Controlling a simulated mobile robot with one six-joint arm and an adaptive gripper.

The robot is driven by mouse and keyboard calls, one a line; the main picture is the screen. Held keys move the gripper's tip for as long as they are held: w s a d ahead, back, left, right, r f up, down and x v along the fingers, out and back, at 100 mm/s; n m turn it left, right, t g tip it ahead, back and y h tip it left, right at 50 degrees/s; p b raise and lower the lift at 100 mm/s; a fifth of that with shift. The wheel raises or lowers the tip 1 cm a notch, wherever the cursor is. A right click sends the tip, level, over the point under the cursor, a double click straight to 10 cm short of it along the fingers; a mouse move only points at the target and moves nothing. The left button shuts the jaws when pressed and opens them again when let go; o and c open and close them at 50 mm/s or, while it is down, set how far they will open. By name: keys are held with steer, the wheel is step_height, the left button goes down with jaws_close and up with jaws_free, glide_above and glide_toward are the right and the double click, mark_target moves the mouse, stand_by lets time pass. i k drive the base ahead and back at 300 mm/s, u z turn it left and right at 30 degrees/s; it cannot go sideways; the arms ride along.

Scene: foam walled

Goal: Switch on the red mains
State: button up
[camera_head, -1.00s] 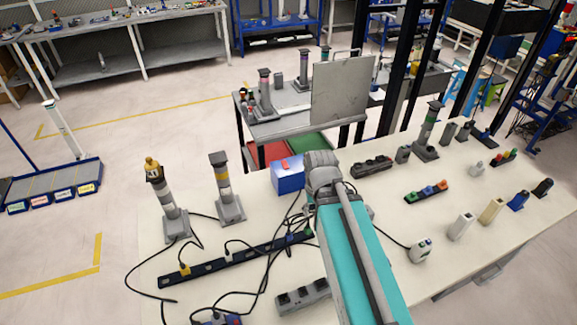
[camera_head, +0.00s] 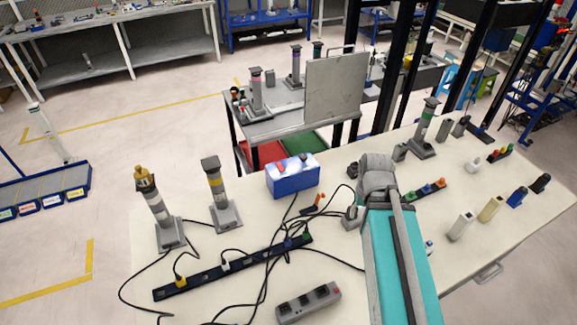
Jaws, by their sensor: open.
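A blue box (camera_head: 293,180) stands on the cream table, a little left of my arm. On its top are a red switch (camera_head: 281,167) and a darker, greenish piece (camera_head: 304,157); whether either is on or off is too small to tell. A small orange-red piece (camera_head: 315,201) lies just in front of the box. My teal arm reaches in from the lower right, and its grey wrist is to the right of the box, clear of it. My gripper's fingers are hidden by the wrist and arm.
A black power strip (camera_head: 215,272) with plugs and loose black cables lies in front of the box. A grey socket block (camera_head: 308,303) is near the front. Two signal posts (camera_head: 160,215) (camera_head: 220,195) stand left. A metal panel (camera_head: 335,95) rises on the bench behind.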

mark_target(280, 168)
steer(key=z, duration=0.1)
steer(key=k, duration=0.9)
steer(key=u, duration=0.55)
steer(key=i, duration=1.05)
